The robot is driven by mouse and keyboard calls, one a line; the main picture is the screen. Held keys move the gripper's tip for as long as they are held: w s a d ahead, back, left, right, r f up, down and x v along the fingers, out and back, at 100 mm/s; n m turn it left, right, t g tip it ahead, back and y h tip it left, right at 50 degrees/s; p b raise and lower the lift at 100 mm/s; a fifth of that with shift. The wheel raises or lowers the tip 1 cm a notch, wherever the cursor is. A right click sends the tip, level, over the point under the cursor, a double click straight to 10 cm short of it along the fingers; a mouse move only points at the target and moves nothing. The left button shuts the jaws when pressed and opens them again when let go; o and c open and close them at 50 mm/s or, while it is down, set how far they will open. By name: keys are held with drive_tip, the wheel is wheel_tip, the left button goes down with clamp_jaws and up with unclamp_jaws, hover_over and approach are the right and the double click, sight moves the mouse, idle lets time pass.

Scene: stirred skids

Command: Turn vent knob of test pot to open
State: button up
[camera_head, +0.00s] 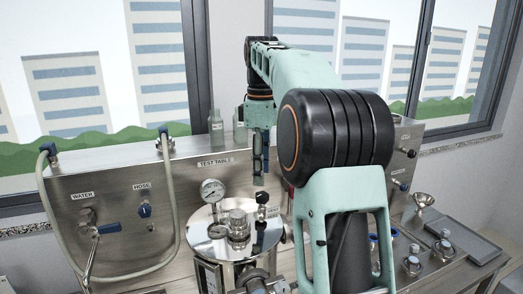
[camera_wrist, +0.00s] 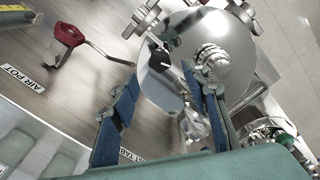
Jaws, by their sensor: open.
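The test pot (camera_head: 204,236) is a shiny steel vessel with a flat polished lid, standing before the back panel marked TEST TABLE. Its lid also shows in the wrist view (camera_wrist: 232,72). A black knob, apparently the vent knob (camera_head: 262,197), stands on a fitting at the lid's right side; it appears as a black knob with a pale mark in the wrist view (camera_wrist: 159,58). My gripper (camera_head: 261,173) points down above the knob, apart from it. In the wrist view its open blue-padded fingers (camera_wrist: 160,78) lie on either side of the line to the knob, with nothing held.
A pressure gauge (camera_head: 213,190) rises at the lid's back left. A clear round fitting (camera_head: 237,222) sits mid-lid. A hose (camera_head: 172,190) hangs at left. A red-handled valve (camera_wrist: 68,34) is near the AIR POT label. Steel fittings (camera_head: 412,264) stand at right.

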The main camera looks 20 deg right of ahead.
drive_tip(key=shift+r, duration=2.9)
